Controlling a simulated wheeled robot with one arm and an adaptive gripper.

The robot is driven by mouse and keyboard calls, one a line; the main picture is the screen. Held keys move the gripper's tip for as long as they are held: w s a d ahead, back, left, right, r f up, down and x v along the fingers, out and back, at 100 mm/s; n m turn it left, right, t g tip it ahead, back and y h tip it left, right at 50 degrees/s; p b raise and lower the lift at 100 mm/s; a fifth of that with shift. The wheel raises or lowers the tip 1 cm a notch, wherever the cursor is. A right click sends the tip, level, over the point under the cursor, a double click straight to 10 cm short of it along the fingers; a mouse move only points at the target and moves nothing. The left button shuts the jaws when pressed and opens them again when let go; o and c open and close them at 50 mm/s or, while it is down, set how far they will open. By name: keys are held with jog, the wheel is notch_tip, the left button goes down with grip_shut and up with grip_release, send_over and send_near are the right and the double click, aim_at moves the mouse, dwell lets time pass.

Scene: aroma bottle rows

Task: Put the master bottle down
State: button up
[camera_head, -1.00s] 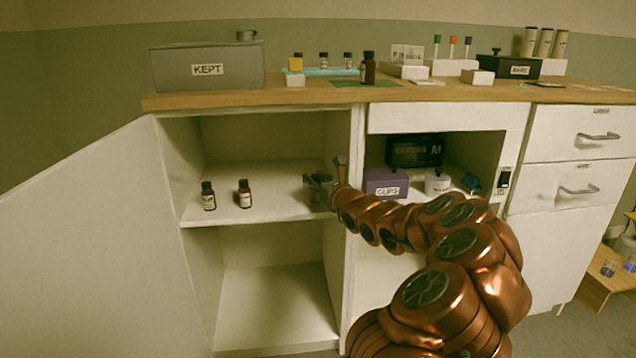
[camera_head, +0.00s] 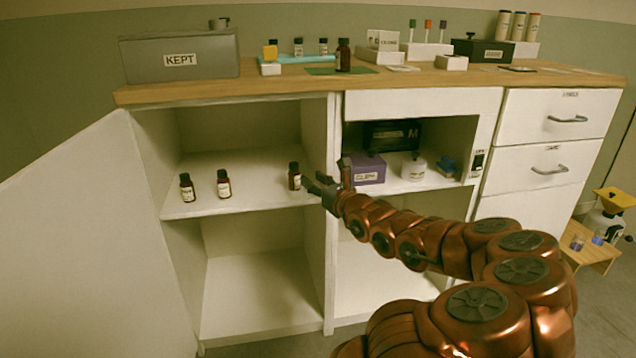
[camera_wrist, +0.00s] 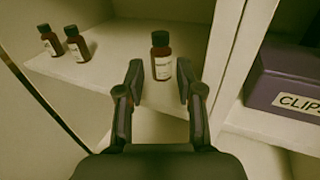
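A small brown bottle with a black cap and white label (camera_head: 294,177) stands upright on the upper shelf of the open cabinet, near its right wall. My gripper (camera_head: 327,174) is just right of and in front of it, open and empty. In the wrist view the bottle (camera_wrist: 161,58) stands straight ahead beyond my gripper's spread fingertips (camera_wrist: 160,78), apart from them. Two similar bottles (camera_head: 187,188) (camera_head: 223,184) stand on the left of the same shelf. Another brown bottle (camera_head: 343,56) stands on the green mat (camera_head: 322,71) on the counter. The label text is too small to read.
The cabinet's divider (camera_head: 334,240) is close to my gripper. Right of it, a purple CLIPS box (camera_head: 368,171) and a white jar (camera_head: 414,169) stand in another compartment. The shelf's middle is free. A grey KEPT box (camera_head: 181,64) stands on the counter.

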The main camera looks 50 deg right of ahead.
jog(key=shift+v, duration=0.8)
